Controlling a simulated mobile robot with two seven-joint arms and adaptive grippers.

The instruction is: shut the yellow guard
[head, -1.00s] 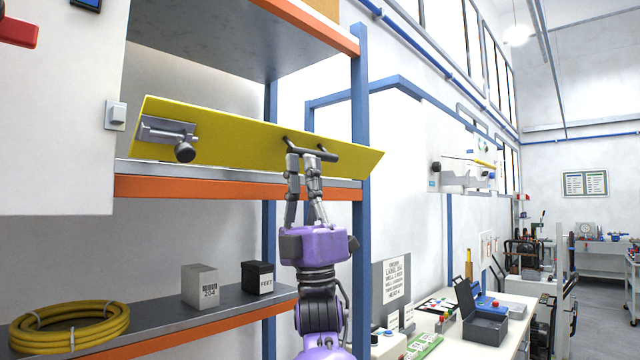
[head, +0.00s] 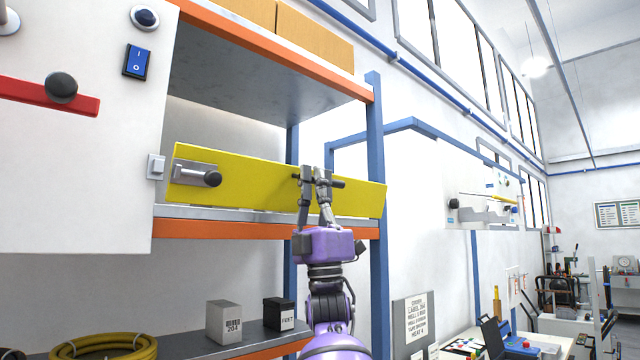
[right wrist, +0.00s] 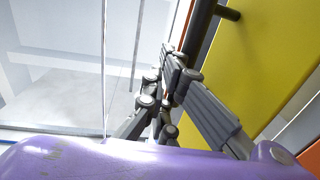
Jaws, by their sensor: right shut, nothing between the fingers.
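The yellow guard (head: 255,182) is a long flat panel at the front of the shelf rack in the head view. It stands near upright just above an orange shelf beam. A dark bar handle (head: 339,184) sits on its right part and a grey latch with a dark knob (head: 196,175) on its left end. My right gripper (head: 317,176) is at the handle, its fingers shut with nothing between them. The right wrist view shows the fingers (right wrist: 205,90) beside the guard (right wrist: 245,60) and the dark handle (right wrist: 200,30). My left gripper is not in view.
A white cabinet (head: 75,150) with a blue switch (head: 137,61) stands left of the guard. Below are a shelf (head: 250,337) with two small boxes and a yellow hose coil (head: 110,346). A blue rack post (head: 376,150) rises behind the guard's right end.

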